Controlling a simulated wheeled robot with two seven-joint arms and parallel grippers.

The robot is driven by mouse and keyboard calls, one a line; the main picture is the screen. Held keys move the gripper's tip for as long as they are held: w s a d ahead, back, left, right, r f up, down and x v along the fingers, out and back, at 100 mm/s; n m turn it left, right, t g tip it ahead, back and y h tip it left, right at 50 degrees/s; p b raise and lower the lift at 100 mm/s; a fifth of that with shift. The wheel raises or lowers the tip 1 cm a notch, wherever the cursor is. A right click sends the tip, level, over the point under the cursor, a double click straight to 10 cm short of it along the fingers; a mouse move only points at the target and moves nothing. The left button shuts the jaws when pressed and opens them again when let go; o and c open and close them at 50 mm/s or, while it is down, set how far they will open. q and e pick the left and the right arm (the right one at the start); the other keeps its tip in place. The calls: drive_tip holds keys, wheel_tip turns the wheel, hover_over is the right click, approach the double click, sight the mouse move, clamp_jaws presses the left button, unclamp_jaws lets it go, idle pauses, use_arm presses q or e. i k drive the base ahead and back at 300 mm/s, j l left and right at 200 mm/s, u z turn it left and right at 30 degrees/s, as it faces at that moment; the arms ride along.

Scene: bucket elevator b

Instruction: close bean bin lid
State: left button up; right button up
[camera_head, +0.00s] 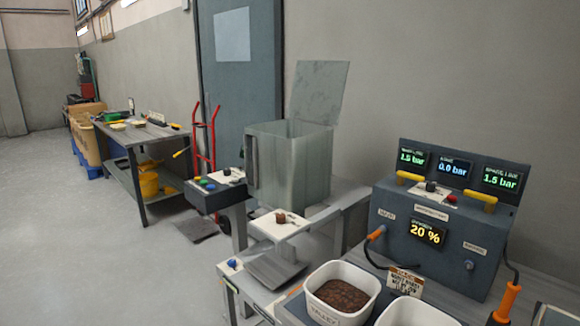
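The bean bin (268,165) is a grey-green, box-shaped container standing on a grey machine frame in the middle of the view. Its lid (319,91) is a flat grey panel that stands raised at the back right of the bin, tilted slightly back, so the bin's top is open. The inside floor of the bin is hidden. Neither of my grippers shows in the head view.
A control box (196,196) with buttons sits left of the bin. A console (440,224) with pressure displays stands at right, behind a white tub of brown beans (343,296). A red hand truck (207,135) and a workbench (128,139) are further left. Open floor (60,230) lies at left.

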sight(317, 93)
drive_tip(key=i+j+u, duration=0.9)
drive_tip(key=i, duration=0.65)
drive_tip(key=i+j+u, duration=0.15)
drive_tip(key=i, duration=0.65)
drive_tip(key=i+z, duration=0.1)
drive_tip(key=i, duration=0.55)
drive_tip(key=i+j+z, duration=0.1)
drive_tip(key=i, duration=0.55)
drive_tip(key=i+j+z, duration=0.1)
drive_tip(key=i, duration=0.55)
drive_tip(key=i+z, duration=0.35)
drive_tip(key=z, duration=0.15)
drive_tip(key=i+z, duration=0.35)
drive_tip(key=z, duration=0.15)
drive_tip(key=i+j+z, duration=0.2)
drive_tip(key=z, duration=0.3)
drive_tip(key=i+z, duration=0.2)
drive_tip(key=z, duration=0.25)
drive_tip(key=i+z, duration=0.15)
drive_tip(key=z, duration=0.25)
drive_tip(key=i+j+z, duration=0.15)
drive_tip(key=z, duration=0.3)
drive_tip(key=i+j+z, duration=0.15)
drive_tip(key=z, duration=0.3)
drive_tip(key=i+j+z, duration=0.15)
drive_tip(key=z, duration=0.25)
drive_tip(key=i+j+z, duration=0.1)
drive_tip(key=j+z, duration=0.2)
drive_tip(key=z, duration=0.15)
